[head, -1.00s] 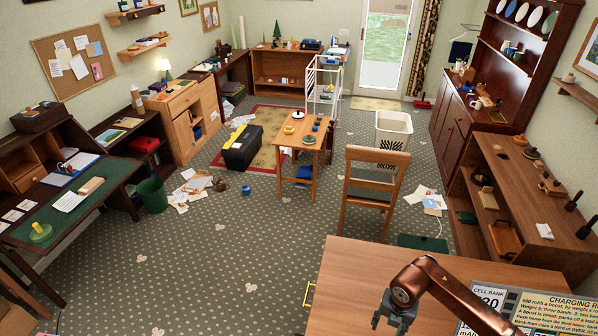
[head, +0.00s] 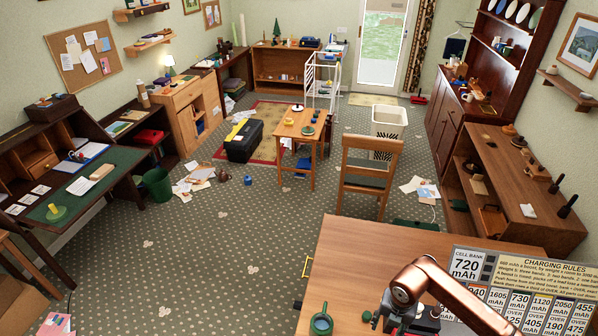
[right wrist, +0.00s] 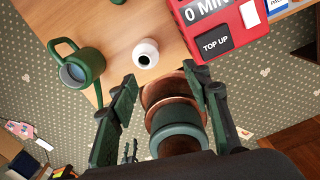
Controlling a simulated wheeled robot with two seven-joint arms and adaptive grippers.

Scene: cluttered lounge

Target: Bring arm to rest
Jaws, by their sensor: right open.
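My right arm (head: 445,290) reaches in from the lower right of the head view, its copper links over the wooden table (head: 355,262). Its gripper (head: 402,318) is low over the table near the bottom edge, partly cut off. In the right wrist view the fingers of this gripper (right wrist: 160,76) stand apart. A rounded copper and dark green shape shows between and below them; I cannot tell whether it is part of me. No task object is seen held. My left gripper is not in view.
There a white bottle (right wrist: 146,53) and a red device marked TOP UP (right wrist: 215,43) are close by. A charging rules board (head: 525,285) stands at right.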

